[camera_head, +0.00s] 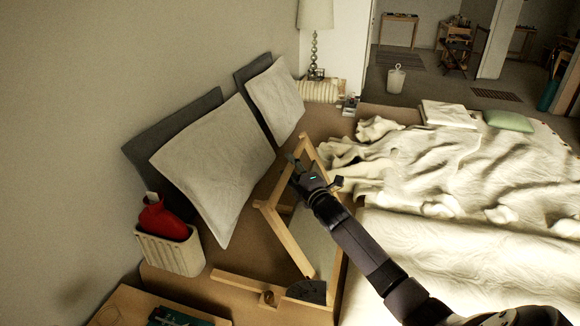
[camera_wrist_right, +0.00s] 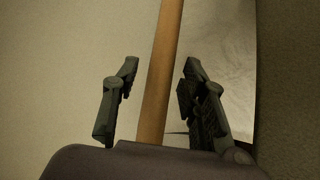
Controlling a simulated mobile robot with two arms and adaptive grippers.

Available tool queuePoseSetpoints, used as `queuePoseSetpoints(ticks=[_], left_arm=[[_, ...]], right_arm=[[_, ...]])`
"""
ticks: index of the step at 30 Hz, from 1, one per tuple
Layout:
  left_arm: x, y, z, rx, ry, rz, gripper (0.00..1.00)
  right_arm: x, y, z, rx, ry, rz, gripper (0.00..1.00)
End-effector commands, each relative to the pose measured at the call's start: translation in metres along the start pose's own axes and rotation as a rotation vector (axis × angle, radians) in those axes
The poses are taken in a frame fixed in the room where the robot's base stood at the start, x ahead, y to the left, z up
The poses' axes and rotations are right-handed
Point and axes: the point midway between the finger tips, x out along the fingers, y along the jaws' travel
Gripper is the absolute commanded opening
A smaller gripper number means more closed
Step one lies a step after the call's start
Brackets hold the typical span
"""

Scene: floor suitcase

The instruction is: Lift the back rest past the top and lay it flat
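The back rest (camera_head: 285,239) is a light wooden frame with a grey panel, standing tilted on the bed by the pillows. Its wooden base bar (camera_head: 235,281) lies at the front left. My right gripper (camera_head: 295,163) is at the frame's upper end bar, and the arm hides part of the panel. In the right wrist view, the open right gripper (camera_wrist_right: 159,72) has one finger on each side of a wooden bar (camera_wrist_right: 157,95). Gaps show between the bar and both fingers. My left gripper is in neither view.
Two grey pillows (camera_head: 215,165) lean on dark cushions at the wall. A ribbed white bin (camera_head: 170,250) with a red item stands at the left. Rumpled white bedding (camera_head: 450,180) fills the right. A lamp (camera_head: 315,20) stands behind.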

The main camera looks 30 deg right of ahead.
Motion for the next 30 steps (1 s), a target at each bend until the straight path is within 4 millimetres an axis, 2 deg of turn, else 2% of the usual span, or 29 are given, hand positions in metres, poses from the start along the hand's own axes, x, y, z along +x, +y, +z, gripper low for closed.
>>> queuePoseSetpoints(ticks=[4,11,27,30], left_arm=[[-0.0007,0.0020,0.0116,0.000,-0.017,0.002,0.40],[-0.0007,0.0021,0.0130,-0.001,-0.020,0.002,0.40],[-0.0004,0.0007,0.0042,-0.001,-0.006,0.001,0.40],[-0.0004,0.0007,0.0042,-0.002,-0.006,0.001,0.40]], right_arm=[[0.0050,-0.0002,-0.0004,0.000,0.001,0.000,0.40],[0.0051,-0.0001,-0.0005,0.000,0.001,0.000,0.40],[0.0048,-0.0002,-0.0004,0.000,0.001,0.000,0.04],[0.0048,-0.0002,-0.0004,0.000,0.001,0.000,0.00]])
